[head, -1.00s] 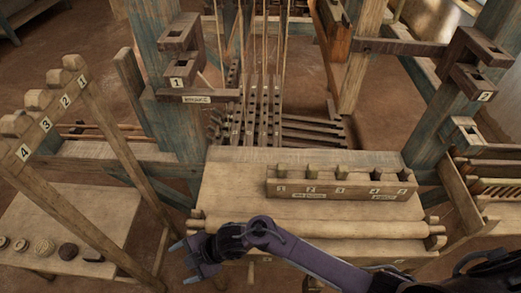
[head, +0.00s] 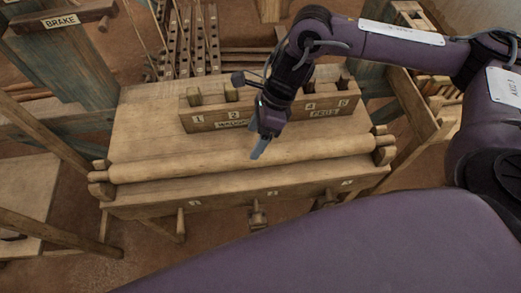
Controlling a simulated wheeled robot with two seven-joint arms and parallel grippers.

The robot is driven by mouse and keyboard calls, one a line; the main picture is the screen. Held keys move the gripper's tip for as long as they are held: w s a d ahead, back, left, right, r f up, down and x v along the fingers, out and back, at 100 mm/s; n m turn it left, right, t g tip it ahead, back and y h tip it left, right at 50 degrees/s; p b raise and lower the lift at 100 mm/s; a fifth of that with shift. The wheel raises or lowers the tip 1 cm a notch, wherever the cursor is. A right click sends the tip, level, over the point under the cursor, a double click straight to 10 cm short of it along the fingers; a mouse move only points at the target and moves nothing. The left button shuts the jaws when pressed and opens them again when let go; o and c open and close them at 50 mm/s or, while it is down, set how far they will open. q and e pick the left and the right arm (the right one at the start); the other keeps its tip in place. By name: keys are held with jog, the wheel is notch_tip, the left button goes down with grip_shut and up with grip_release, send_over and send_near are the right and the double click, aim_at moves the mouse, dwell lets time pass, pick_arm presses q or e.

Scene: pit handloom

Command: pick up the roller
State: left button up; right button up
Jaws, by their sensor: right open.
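The roller (head: 205,166) is a long pale wooden cylinder lying across the front of the wooden bench (head: 140,118). Its ends sit at wooden end blocks, left (head: 100,183) and right (head: 383,150). My right gripper (head: 263,142) points down just above and behind the roller's middle, with its fingers open and nothing seen between them. One fingertip overlaps the roller in the picture; I cannot tell whether it touches. My left gripper is not in view.
A slotted wooden block with numbered pegs (head: 190,121) stands on the bench behind the roller, partly hidden by my right arm. A brake lever (head: 62,21) is at the upper left. Pegs (head: 257,216) hang below the bench front. The bench top at left is clear.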

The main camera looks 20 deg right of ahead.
aim_at(248, 151)
jog(key=shift+s+d+f+n, duration=0.1)
jog(key=shift+s+d+n, duration=0.2)
jog(key=shift+d, duration=0.2)
jog(key=shift+a+f, duration=0.25)
jog(key=shift+f, duration=0.05)
jog(key=shift+w+a+f+p, duration=0.15)
jog(key=shift+a+f+p, duration=0.3)
jog(key=shift+a+f, duration=0.65)
jog(key=x, duration=0.3)
jog(key=shift+w+f+p, duration=0.15)
jog(key=shift+f+p, duration=0.15)
jog(key=shift+f, duration=0.2)
grip_shut()
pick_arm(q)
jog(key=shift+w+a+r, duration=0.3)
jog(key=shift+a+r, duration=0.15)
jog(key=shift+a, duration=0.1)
pick_arm(e)
jog(key=shift+w+a+r, duration=0.1)
